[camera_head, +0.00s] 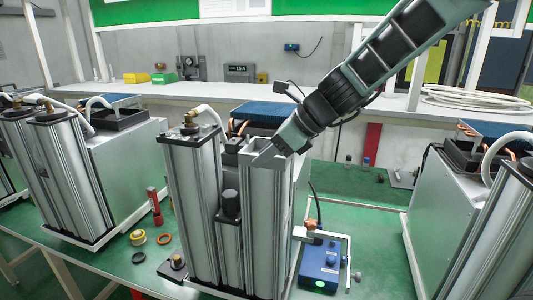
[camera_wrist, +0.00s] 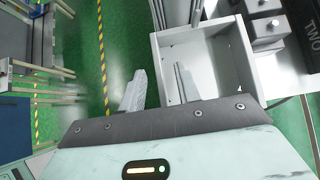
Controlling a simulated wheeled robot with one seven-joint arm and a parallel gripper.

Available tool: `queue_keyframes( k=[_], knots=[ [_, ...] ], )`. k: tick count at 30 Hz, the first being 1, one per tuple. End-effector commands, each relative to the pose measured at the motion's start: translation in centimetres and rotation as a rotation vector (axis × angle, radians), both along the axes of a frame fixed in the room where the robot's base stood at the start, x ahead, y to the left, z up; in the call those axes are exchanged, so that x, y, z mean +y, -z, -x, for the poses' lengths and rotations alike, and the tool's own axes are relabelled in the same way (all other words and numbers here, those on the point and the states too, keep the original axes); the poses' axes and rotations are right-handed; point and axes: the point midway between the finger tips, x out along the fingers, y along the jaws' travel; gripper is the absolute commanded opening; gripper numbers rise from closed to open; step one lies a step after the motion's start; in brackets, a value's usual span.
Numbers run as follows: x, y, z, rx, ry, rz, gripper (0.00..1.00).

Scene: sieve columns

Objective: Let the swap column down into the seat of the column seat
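The swap column, which I take to be the silver column (camera_head: 262,225) at the right of the middle unit, stands upright beside two other columns. Its square, open top (camera_wrist: 237,62) shows in the wrist view. My gripper (camera_head: 268,153) is at this top, reaching down from the upper right. In the wrist view my gripper (camera_wrist: 159,70) has its fingers apart, one outside the box wall and one inside it. Gaps show between fingers and wall. The column's foot and the column seat are hidden or cut off at the bottom of the head view, so I cannot tell how it sits.
A tall column (camera_head: 193,210) with a brass fitting and a shorter one (camera_head: 229,235) stand close on the left. A blue box (camera_head: 320,265) with a green light is at the right. Similar units flank both sides.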

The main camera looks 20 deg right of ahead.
Motion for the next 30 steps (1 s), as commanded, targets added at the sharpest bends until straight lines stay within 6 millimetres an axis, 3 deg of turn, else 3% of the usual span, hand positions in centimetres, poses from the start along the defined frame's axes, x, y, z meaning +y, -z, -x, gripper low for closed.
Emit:
queue_keyframes(
  k=[8, 24, 30],
  knots=[
    [-1.0, -1.1, 0.7, -0.001, 0.002, 0.0, 0.33],
    [-7.9, -9.5, 5.7, -0.005, 0.002, 0.001, 0.33],
    [-9.5, -11.5, 6.9, -0.003, 0.001, 0.001, 0.33]
  ],
)
